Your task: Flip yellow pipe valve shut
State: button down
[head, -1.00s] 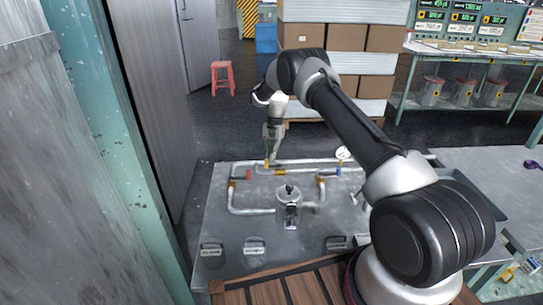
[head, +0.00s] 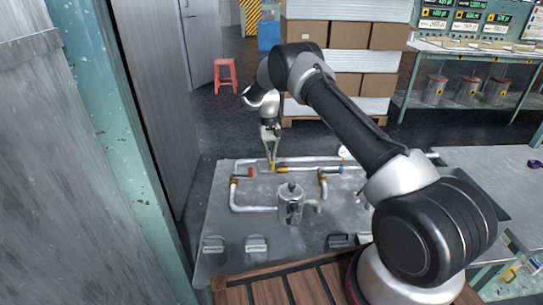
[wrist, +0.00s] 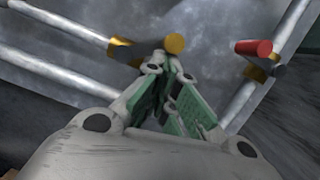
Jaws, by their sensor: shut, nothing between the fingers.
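The yellow pipe valve's handle (head: 281,169) shows in the head view on the upper pipe run, beside my fingertips. In the wrist view the round yellow end of the handle (wrist: 174,43) is just beyond my fingertips, with a dark and brass fitting (wrist: 122,50) to its left. My gripper (head: 272,165) points down at the pipes from behind the panel. In the wrist view my gripper (wrist: 160,68) is shut with nothing between its green-padded fingers. Whether the fingertips touch the handle cannot be told.
A red-handled valve (head: 250,172) is left of the yellow one and a blue-handled valve (head: 340,170) is right. A metal canister (head: 290,203) stands in front on the grey panel (head: 228,225). Grey pipes (head: 255,209) run around it.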

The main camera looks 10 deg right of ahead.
jog(key=s+n, duration=0.1)
jog(key=n, duration=0.1)
jog(key=s+n+h, duration=0.1)
jog(key=n, duration=0.2)
jog(key=s+n+h, duration=0.1)
jog(key=n, duration=0.2)
jog(key=shift+s+t, duration=0.25)
jog(key=shift+t, duration=0.05)
jog(key=shift+s+d, duration=0.15)
jog(key=shift+s, duration=0.15)
dwell(0.4)
jog(key=v, duration=1.2)
